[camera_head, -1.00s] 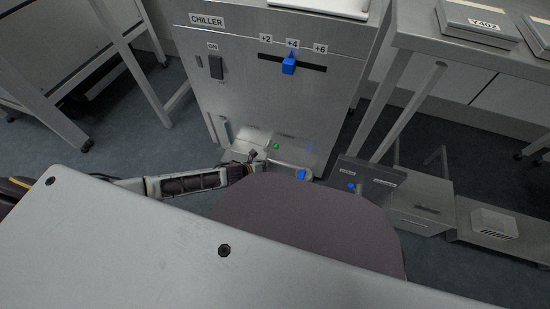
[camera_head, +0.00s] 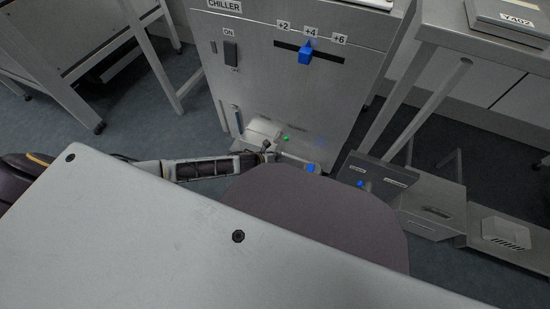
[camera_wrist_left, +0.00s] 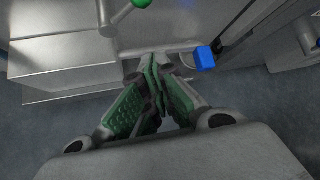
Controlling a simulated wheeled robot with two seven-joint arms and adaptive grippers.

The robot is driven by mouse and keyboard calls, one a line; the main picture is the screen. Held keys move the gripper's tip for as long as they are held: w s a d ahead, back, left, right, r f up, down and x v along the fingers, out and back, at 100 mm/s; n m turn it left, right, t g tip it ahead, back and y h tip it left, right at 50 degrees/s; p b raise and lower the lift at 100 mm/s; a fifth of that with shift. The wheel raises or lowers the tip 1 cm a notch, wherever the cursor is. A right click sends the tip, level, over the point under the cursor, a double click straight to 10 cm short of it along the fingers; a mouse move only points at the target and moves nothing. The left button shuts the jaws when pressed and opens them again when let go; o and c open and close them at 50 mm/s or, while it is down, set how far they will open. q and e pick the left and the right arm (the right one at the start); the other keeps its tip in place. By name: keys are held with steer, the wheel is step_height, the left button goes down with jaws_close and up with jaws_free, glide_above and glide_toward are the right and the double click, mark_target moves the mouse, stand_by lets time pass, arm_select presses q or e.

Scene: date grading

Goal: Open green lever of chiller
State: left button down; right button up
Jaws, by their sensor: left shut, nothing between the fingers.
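The chiller (camera_head: 265,75) is a grey metal cabinet at the upper middle of the head view. The green lever knob (camera_head: 286,138) shows low on its front. In the left wrist view the green knob (camera_wrist_left: 141,3) sits at the top edge, on a grey lever arm (camera_wrist_left: 120,18). My left gripper (camera_wrist_left: 157,62) is shut and empty, its fingertips below and slightly right of the knob, apart from it in the picture. In the head view the left gripper (camera_head: 268,153) is small, beside the chiller's lower front. My right gripper is not in view.
A blue knob (camera_wrist_left: 205,57) is just right of my fingertips, also in the head view (camera_head: 310,168). A blue slider (camera_head: 306,53) is on the chiller's upper front, with an ON switch (camera_head: 231,53) to its left. A steel table (camera_head: 490,35) stands right.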

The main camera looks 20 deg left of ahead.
arm_select(q)
steer(key=shift+b+x, duration=2.1)
steer(key=shift+x, duration=1.8)
steer(key=w+r, duration=0.1)
steer(key=w+a+r+b, duration=0.1)
steer(key=r, duration=0.1)
steer(key=shift+a+r, duration=0.1)
steer(key=shift+r, duration=0.1)
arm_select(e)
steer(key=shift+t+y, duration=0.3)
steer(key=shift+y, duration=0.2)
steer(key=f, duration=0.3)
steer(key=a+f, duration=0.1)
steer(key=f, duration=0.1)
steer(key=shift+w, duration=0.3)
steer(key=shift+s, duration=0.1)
arm_select(q)
steer(key=shift+s+r, duration=0.1)
